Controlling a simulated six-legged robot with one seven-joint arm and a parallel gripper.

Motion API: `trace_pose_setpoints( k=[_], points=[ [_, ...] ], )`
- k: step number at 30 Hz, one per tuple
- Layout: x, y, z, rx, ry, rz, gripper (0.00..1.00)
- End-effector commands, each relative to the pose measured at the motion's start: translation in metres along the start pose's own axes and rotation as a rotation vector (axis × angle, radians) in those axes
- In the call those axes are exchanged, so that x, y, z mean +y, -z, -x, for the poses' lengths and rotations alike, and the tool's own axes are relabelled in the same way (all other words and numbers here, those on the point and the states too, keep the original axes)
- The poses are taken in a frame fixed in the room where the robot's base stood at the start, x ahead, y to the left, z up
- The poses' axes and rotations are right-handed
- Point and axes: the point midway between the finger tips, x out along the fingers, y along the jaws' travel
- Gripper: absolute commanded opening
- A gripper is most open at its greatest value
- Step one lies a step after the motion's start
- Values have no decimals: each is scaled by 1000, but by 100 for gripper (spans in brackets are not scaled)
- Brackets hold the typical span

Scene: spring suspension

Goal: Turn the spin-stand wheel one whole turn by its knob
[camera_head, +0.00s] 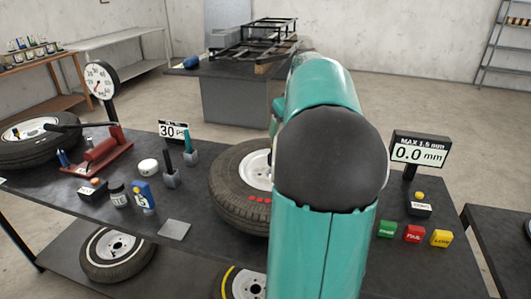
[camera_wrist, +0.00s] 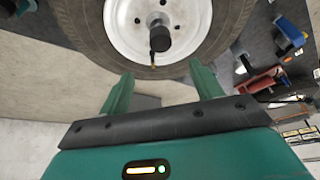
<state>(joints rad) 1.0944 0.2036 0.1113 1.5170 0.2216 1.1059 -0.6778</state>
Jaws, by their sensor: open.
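The wheel (camera_head: 225,195), a black tyre on a white rim, stands at the middle of the bench. My teal arm hides its right part in the head view. The wheel also shows in the wrist view (camera_wrist: 90,30), its white rim (camera_wrist: 125,30) at the top. A dark round piece (camera_wrist: 160,40) projects at the rim's centre; I cannot tell whether it is the knob or the hub. A thin stem with a yellow part hangs below it. My gripper (camera_wrist: 161,80) is open, its two green fingers apart and empty below the rim. The head view hides my gripper.
A display (camera_head: 420,151) reading 0.0 mm stands at right, behind green (camera_head: 387,229), red (camera_head: 414,234) and yellow (camera_head: 441,238) buttons. A red tool (camera_head: 103,148), a blue-and-white item (camera_head: 143,196) and a dial gauge (camera_head: 101,80) stand left. A grey plate (camera_head: 174,230) lies near the front edge.

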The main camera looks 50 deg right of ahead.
Motion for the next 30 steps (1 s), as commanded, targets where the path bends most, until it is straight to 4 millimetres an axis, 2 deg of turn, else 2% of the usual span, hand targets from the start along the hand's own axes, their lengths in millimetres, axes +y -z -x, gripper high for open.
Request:
trace_pose_setpoints(
  k=[5, 21, 25, 30],
  points=[
    [1, 1, -19, -2, 3, 0, 65],
    [1, 3, -120, 0, 2, 0, 65],
    [1, 3, -133, 0, 2, 0, 65],
    [1, 3, -138, 2, 0, 1, 65]
  ],
)
